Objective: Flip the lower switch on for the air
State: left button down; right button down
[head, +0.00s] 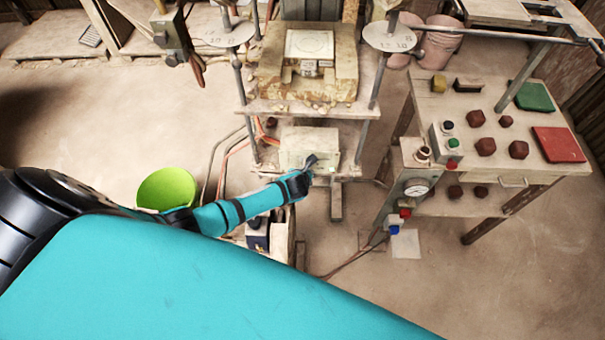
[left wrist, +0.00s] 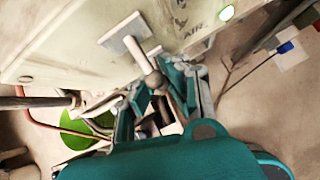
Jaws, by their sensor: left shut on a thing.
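The air switch is a metal lever with a round knob (left wrist: 156,82) on a square plate (left wrist: 124,42), on the pale control box (left wrist: 75,40) marked "AIR". In the head view this box (head: 305,142) sits low on the press, under its shelf. My left gripper (head: 310,163) reaches its lower front edge. In the left wrist view my left gripper (left wrist: 160,92) is shut on the lever's knob, with a finger on either side. A small round light (left wrist: 227,13) beside the lettering shows bright pale green. The gripper partly hides the lever's end. My right gripper is out of view.
A green bowl (head: 167,188) stands left of my left forearm. Hoses run down beside the press. A work table (head: 550,165) with reddish lumps, buttons and a gauge (head: 416,188) stands to the right. The floor between is mostly open.

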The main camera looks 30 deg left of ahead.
pick_arm(q)
jog(key=shift+w+d+r, duration=0.3)
jog(key=shift+w+r, duration=0.05)
jog(key=c, duration=1.3)
grip_release()
jog(key=shift+c, duration=0.2)
jog(key=shift+o, duration=0.3)
jog(key=shift+s, duration=0.15)
jog(key=shift+f, duration=0.1)
jog(key=shift+s, duration=0.1)
jog(key=shift+s+r, duration=0.2)
jog(key=v, duration=1.1)
jog(key=shift+r, duration=0.2)
jog(key=shift+s+d+f, duration=0.1)
